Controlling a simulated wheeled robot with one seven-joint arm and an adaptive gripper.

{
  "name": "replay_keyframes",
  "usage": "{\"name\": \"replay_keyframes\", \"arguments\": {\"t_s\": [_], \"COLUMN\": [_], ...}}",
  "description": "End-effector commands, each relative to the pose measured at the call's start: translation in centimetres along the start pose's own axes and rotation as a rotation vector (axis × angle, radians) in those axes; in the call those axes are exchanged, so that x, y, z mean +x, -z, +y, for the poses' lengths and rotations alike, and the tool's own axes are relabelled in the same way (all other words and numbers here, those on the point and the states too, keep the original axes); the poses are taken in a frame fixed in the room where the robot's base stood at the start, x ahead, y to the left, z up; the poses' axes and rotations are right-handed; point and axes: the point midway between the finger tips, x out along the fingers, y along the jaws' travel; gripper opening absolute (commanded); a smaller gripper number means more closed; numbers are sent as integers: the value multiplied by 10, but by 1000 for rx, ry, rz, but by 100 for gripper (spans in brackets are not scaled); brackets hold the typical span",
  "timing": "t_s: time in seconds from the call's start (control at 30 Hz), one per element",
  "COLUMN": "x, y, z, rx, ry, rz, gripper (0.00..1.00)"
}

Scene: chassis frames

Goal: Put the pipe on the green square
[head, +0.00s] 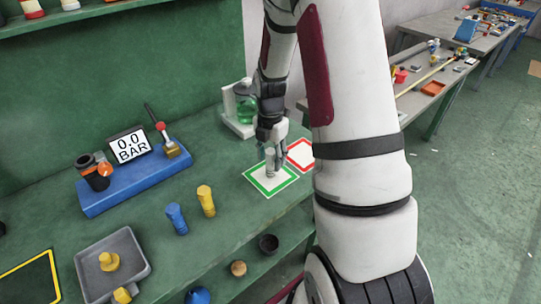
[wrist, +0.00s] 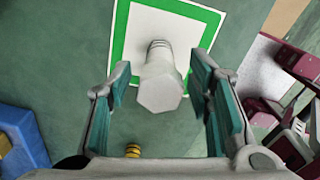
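The pipe (head: 269,162), pale grey with a hexagonal end, stands upright on the white middle of the green-bordered square (head: 281,179). In the wrist view the pipe (wrist: 161,82) is between my fingers, with its far end inside the green border (wrist: 120,40). My gripper (head: 274,156) is low over the square, around the pipe. In the wrist view my gripper (wrist: 160,72) is open, with a visible gap between each finger and the pipe. In the head view the fingers partly hide the pipe.
A red-bordered square (head: 301,153) lies beside the green one. A green flask in a stand (head: 243,108) is just behind. Blue (head: 177,219) and yellow (head: 206,201) fittings stand to the left, with a blue gauge base (head: 130,182) and a grey tray (head: 128,246) beyond.

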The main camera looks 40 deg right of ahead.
Motion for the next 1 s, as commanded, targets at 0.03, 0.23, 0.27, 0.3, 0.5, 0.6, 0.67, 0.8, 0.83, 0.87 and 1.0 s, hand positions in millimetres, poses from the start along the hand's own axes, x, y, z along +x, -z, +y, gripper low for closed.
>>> {"name": "replay_keyframes", "arguments": {"t_s": [0.03,0.23,0.27,0.3,0.5,0.6,0.67,0.8,0.83,0.87,1.0], "x": [0,-1,-2,-5,-34,-56,-69,-95,-99,-104,-118], "y": [0,0,0,0,-1,-1,-2,-1,-1,-1,0], "z": [0,0,0,0,1,1,1,1,1,1,0], "rx": [0,0,-1,-1,1,0,1,0,0,1,0], "ry": [0,0,-1,-1,-5,-6,-5,-3,-4,-3,-2], "rz": [0,0,0,-1,-3,-5,-4,-3,-3,-3,-1], "gripper": [47,47,47,47,47,47,47,47,47,47,47]}}
